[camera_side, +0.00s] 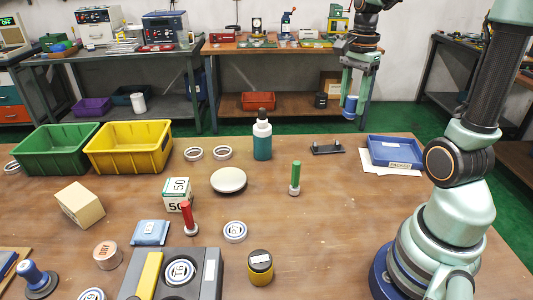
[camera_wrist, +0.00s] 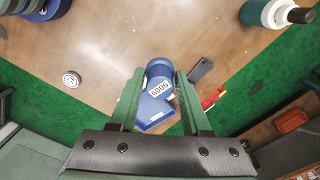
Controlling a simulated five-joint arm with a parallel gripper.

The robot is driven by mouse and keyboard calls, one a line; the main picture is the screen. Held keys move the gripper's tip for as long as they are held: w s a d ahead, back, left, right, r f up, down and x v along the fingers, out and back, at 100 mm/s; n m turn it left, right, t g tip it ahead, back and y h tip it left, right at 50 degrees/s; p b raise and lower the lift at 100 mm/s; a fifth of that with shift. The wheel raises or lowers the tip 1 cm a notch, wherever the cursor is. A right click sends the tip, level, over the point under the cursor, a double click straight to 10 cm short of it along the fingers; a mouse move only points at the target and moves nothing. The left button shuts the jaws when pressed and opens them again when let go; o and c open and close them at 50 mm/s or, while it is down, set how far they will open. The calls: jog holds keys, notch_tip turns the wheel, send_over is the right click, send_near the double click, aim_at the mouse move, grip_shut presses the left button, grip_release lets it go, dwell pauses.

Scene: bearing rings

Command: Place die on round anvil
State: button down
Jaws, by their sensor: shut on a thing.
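My gripper (camera_side: 350,98) is raised above the far right of the table, with its fingers pointing down. It is shut on a small blue round piece (camera_side: 349,106), apparently the die. A pale, low round disc (camera_side: 228,180), which may be the round anvil, lies mid-table, to the left of and well below my gripper. Nothing is on its top.
A blue tray (camera_side: 396,152) is at the right, green (camera_side: 55,150) and yellow (camera_side: 130,147) bins at the left.

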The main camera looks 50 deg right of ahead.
jog(key=w+a+r+n, duration=0.15)
jog(key=w+a, duration=0.35)
jog(key=w, duration=0.5)
send_over(228, 178)
jog(key=shift+n, duration=0.45)
jog(key=shift+f, duration=9.75)
jog(key=shift+f, duration=0.1)
jog(key=shift+c, duration=1.8)
grip_release()
